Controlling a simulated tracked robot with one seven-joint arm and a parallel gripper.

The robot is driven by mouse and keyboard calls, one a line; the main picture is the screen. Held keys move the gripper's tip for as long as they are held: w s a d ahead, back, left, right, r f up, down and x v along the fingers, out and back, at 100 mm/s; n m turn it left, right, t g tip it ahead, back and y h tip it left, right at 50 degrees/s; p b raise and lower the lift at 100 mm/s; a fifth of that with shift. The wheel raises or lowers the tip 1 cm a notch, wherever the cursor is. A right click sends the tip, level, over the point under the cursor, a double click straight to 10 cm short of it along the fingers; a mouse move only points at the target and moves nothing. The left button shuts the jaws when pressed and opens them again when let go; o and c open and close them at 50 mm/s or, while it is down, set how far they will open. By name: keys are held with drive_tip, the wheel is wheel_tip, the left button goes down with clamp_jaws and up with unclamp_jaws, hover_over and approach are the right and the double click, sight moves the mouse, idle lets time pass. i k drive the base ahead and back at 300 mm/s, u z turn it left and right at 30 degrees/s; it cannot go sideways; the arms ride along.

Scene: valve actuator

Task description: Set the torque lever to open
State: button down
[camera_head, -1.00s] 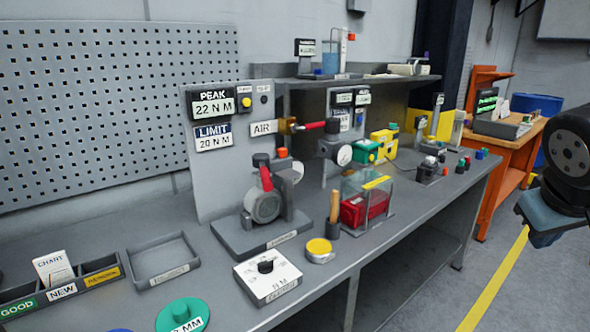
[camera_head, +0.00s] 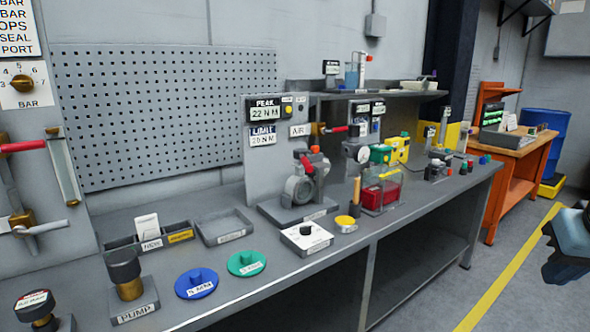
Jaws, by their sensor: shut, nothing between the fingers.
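The torque rig stands on the grey bench in mid view, with a grey round valve body (camera_head: 299,189) on a dark base. A short red lever (camera_head: 306,163) slants up across the top of the valve body. The panel behind it has a PEAK display (camera_head: 266,109) reading 22 N M and a LIMIT plate (camera_head: 263,136) reading 20 N M. My gripper (camera_head: 562,268) is at the right edge, partly cut off, over the floor and well away from the lever. It is shut and empty.
A second red lever (camera_head: 336,129) sits by the AIR label. A white knob box (camera_head: 306,238), a yellow disc (camera_head: 345,221), a green disc (camera_head: 246,263) and a blue disc (camera_head: 196,283) lie along the bench's front.

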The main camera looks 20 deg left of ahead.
sight(300, 154)
drive_tip(key=z, duration=0.1)
drive_tip(key=k, duration=0.3)
drive_tip(key=u, duration=0.8)
drive_tip(key=i, duration=1.4)
drive_tip(key=z, duration=0.55)
